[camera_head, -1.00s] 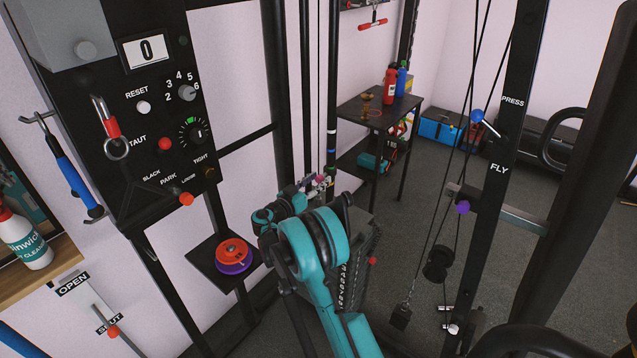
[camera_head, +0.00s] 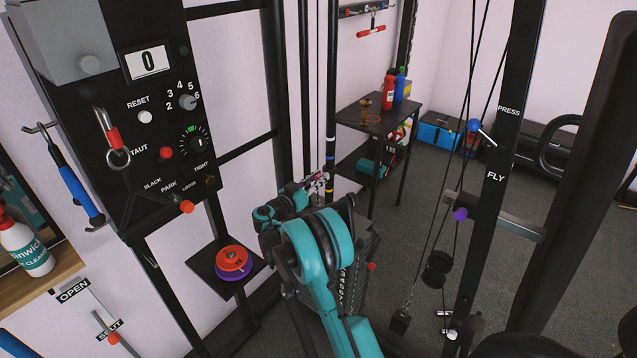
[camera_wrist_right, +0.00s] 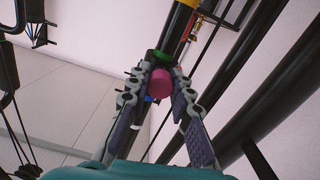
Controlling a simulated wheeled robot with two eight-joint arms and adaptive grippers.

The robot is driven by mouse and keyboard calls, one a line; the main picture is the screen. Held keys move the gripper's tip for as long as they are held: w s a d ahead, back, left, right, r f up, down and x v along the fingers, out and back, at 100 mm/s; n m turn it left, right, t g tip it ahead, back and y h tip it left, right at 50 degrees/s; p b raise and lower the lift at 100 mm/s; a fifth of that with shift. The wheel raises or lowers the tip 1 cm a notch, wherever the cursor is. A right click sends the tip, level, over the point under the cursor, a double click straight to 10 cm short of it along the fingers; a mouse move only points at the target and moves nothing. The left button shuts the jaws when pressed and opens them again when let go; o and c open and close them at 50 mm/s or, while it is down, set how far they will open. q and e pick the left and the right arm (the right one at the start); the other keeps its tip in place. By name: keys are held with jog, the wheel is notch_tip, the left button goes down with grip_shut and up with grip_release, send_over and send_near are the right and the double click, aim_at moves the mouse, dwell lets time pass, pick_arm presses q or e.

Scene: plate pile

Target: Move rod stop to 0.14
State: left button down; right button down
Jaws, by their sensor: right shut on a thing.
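The stop's pink knob (camera_wrist_right: 160,82) shows in the right wrist view, beside a green band on the rod. My right gripper (camera_wrist_right: 161,80) has its two fingers on either side of this knob and is shut on it. In the head view my right gripper (camera_head: 319,184) is small at the rod, beyond my teal wrist, and its fingers partly hide the stop. No scale reading is legible. My left gripper is not in view.
A black control panel (camera_head: 128,170) showing 0 stands at the left. A small shelf (camera_head: 204,259) below it holds a red and purple disc. A side table (camera_head: 352,117) with bottles stands behind the rod. A machine post and cables (camera_head: 487,210) stand at the right.

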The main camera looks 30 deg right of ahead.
aim_at(327, 162)
notch_tip(327, 162, up, 4)
jog(key=shift+p, duration=0.65)
jog(key=shift+f, duration=0.1)
jog(key=c, duration=1.3)
grip_release()
jog(key=v, duration=1.2)
jog(key=shift+f, duration=0.1)
